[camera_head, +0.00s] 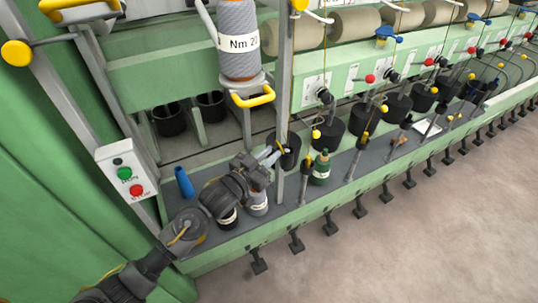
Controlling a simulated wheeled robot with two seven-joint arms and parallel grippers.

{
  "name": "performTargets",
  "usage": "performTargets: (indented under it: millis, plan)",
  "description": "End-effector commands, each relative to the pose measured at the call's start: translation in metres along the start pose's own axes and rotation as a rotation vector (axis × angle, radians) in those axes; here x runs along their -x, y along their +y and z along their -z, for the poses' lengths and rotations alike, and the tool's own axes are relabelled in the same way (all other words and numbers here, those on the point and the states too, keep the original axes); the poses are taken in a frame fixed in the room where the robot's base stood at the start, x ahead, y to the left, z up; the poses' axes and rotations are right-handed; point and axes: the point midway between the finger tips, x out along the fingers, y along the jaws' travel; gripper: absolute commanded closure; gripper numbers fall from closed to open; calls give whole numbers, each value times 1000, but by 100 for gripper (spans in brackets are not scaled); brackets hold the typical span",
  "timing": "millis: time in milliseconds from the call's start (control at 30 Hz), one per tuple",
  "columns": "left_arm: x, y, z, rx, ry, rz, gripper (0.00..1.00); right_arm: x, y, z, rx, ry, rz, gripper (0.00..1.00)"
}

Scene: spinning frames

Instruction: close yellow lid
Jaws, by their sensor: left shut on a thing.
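My left arm reaches in from the lower left, and my left gripper (274,155) is at the black can (289,160) beside the grey upright post. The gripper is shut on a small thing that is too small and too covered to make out. The yellow handle-like piece (252,96) on a grey bracket is above the gripper and apart from it, under the large grey yarn package (239,40). I cannot tell which yellow part is the lid. My right gripper is not in view.
A grey shelf holds a blue tube (184,183), a green bottle (321,168) and slanted grey posts. Several black cans line the green machine. A switch box (127,174) with green and red buttons is at the left. The floor (430,230) at lower right is clear.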

Motion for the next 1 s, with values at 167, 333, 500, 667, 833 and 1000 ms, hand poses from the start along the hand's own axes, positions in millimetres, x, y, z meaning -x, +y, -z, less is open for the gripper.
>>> performTargets:
  millis: [167,333,500,667,833,1000]
  plan:
    - [0,0,5,-8,-21,2,100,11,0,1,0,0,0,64]
    - [-2,0,14,-36,-91,1,100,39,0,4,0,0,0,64]
    - [-6,2,22,-82,-201,1,100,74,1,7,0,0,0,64]
    - [-11,3,23,-129,-312,2,100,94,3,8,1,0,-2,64]
    - [-16,5,22,-174,-416,1,100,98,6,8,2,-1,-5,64]
    - [-19,7,23,-207,-498,1,100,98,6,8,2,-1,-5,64]
